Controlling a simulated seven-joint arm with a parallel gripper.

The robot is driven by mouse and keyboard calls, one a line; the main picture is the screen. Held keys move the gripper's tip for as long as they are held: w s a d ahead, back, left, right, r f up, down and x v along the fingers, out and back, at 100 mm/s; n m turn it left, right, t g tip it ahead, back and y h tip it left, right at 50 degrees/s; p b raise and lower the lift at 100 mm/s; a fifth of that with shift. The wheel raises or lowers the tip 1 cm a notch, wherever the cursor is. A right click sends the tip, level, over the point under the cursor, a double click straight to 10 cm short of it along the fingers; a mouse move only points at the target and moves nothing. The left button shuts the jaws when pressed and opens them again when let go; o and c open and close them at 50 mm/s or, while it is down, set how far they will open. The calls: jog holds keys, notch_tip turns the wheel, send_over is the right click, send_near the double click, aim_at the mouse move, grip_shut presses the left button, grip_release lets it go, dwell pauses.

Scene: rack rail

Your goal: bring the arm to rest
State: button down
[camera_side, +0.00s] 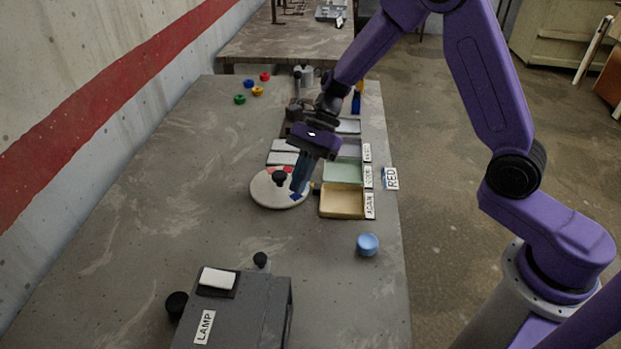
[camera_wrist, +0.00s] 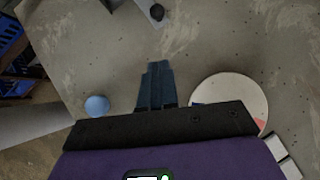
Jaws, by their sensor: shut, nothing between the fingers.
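My gripper (camera_side: 298,188) hangs from the purple arm, fingers pointing down, over the right edge of a round white disc (camera_side: 268,197) with red and blue marks and a black knob. I cannot tell from the side view how far above the disc the fingertips are. In the wrist view my fingers (camera_wrist: 157,68) are together with nothing between them, and the disc (camera_wrist: 235,92) shows to their right, partly hidden by the gripper body.
Labelled trays, including a yellow one (camera_side: 343,202) and a green one (camera_side: 343,172), stand right of the disc. A blue round object (camera_side: 367,244) is near the right table edge. A grey LAMP box (camera_side: 240,308) stands in front. Small coloured rings (camera_side: 257,91) lie far left. The left table is clear.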

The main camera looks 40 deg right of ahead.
jog(key=s+d+r+n+t+h, duration=0.1)
jog(key=s+d+n, duration=0.3)
jog(key=s+n, duration=0.5)
jog(key=s+d+r+n+h, duration=0.3)
jog(key=s+d+r+n, duration=0.1)
jog(key=s+n, duration=0.5)
jog(key=s+d+r+n+t+h, duration=0.1)
jog(key=s+d+r+n+h, duration=0.1)
jog(key=s+d+n, duration=0.3)
jog(key=s+n+h, duration=0.1)
jog(key=s+n, duration=0.3)
jog(key=shift+s+d+r+t, duration=0.2)
jog(key=shift+d+t, duration=0.1)
jog(key=shift+d, duration=0.1)
